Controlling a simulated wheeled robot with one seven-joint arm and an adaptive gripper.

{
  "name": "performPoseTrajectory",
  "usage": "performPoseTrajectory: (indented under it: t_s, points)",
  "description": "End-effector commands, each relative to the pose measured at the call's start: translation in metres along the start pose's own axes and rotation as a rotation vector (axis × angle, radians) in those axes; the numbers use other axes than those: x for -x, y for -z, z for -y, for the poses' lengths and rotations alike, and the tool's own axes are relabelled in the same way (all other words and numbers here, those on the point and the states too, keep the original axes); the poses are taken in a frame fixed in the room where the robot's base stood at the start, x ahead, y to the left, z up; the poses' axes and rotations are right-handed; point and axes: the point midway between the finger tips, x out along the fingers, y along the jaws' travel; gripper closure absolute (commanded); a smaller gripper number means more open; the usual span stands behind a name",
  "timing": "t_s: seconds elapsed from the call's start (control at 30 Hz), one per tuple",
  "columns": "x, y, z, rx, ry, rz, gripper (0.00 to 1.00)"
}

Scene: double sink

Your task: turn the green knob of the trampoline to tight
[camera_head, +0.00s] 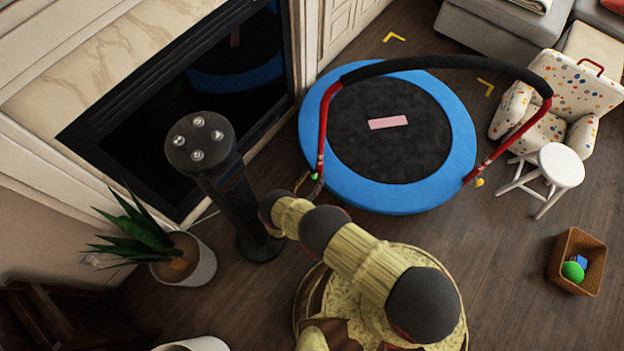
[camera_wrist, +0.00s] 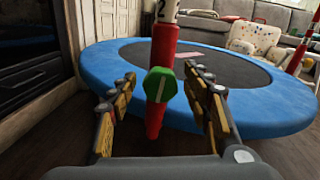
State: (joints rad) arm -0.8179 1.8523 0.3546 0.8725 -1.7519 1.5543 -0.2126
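The trampoline (camera_head: 336,181) has a blue padded rim, a black mat and a red handlebar with a dark foam grip. Its green knob (camera_wrist: 159,85) is octagonal with a pale line across its face, close to upright. The knob sits on the red handlebar leg (camera_wrist: 164,48); in the head view only a small green patch (camera_head: 319,166) shows there. My gripper (camera_wrist: 160,77) is open, with one finger on each side of the knob and visible gaps between. It appears not to touch the knob. No tight or loose marking is readable.
A black column (camera_head: 236,196) with a round top stands left of my arm, near the dark fireplace (camera_head: 215,85). A potted plant (camera_head: 190,262) is farther left. A white stool (camera_head: 556,168), spotted armchair (camera_head: 565,95) and basket (camera_head: 577,262) stand right. Floor is open right of my arm.

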Motion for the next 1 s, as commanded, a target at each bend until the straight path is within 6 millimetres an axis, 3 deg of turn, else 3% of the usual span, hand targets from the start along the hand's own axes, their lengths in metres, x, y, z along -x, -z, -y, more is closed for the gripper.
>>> performPoseTrajectory:
  t_s: [0.77, 1.0]
  points:
    - [0.0003, 0.0001, -0.0004, 0.0, 0.0, 0.0, 0.95]
    - [0.0004, 0.0, -0.0005, -0.019, -0.001, 0.0, 0.95]
